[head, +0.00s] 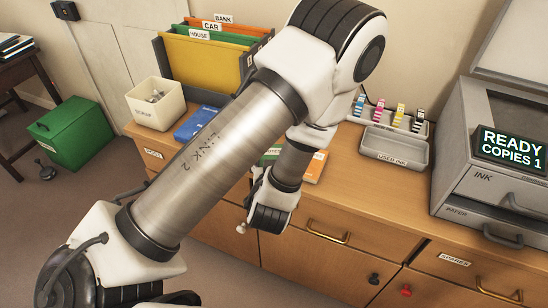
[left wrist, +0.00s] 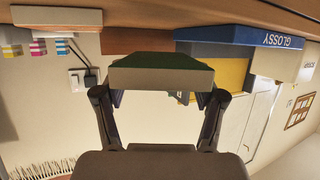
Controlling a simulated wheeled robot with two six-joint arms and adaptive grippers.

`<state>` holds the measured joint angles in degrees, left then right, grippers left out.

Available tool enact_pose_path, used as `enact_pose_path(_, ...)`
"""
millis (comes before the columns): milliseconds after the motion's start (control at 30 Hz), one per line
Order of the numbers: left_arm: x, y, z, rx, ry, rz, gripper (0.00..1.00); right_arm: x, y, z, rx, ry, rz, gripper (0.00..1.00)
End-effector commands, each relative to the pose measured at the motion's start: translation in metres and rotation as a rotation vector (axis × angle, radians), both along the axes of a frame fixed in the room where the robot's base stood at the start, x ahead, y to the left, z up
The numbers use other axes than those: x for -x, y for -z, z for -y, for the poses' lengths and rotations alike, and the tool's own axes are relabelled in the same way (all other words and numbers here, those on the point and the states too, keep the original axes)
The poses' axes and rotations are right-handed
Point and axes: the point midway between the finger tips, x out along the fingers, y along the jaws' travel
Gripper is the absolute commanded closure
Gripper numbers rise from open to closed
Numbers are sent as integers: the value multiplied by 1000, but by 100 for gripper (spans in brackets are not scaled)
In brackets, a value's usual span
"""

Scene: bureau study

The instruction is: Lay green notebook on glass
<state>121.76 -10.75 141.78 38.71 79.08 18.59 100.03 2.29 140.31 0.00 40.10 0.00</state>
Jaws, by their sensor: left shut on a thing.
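The green notebook (left wrist: 162,77) is between the fingers of my left gripper (left wrist: 160,96), which is shut on it. The wrist view is upside down, with the notebook's pale page edge toward me and the counter close by. In the head view a green patch with lettering, likely the notebook (head: 271,154), shows beside my arm, which hides the rest of it and my left fingers. The glass appears to be the dark panel of the copier (head: 468,152) at the right, partly behind its display. My right gripper is not in view.
An orange-covered item (head: 315,166) lies beside the notebook. A grey used-ink tray (head: 395,147) and ink cartridges (head: 402,115) stand between it and the copier. A blue glossy pack (head: 194,124), scrap bin (head: 155,104) and file holder (head: 205,60) stand left.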

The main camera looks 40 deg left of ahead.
Motion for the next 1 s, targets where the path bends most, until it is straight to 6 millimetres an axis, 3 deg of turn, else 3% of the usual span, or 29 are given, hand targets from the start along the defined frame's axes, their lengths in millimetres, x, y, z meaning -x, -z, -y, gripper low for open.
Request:
enact_pose_path(200, -51, -2, -38, 3, -7, 7, 72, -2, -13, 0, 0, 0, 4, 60)
enact_pose_path(333, -70, 2, -50, 0, -2, 4, 72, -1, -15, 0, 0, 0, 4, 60)
enact_pose_path(600, -74, 38, -52, -3, 0, -1, 72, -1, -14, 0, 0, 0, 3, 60)
enact_pose_path(933, -74, 43, -52, -2, 0, 1, 72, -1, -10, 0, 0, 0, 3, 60)
enact_pose_path(967, -74, 42, -52, -2, 0, 1, 27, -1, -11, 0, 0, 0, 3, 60)
enact_pose_path(1000, -74, 42, -52, -2, 0, 1, 12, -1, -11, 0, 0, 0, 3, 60)
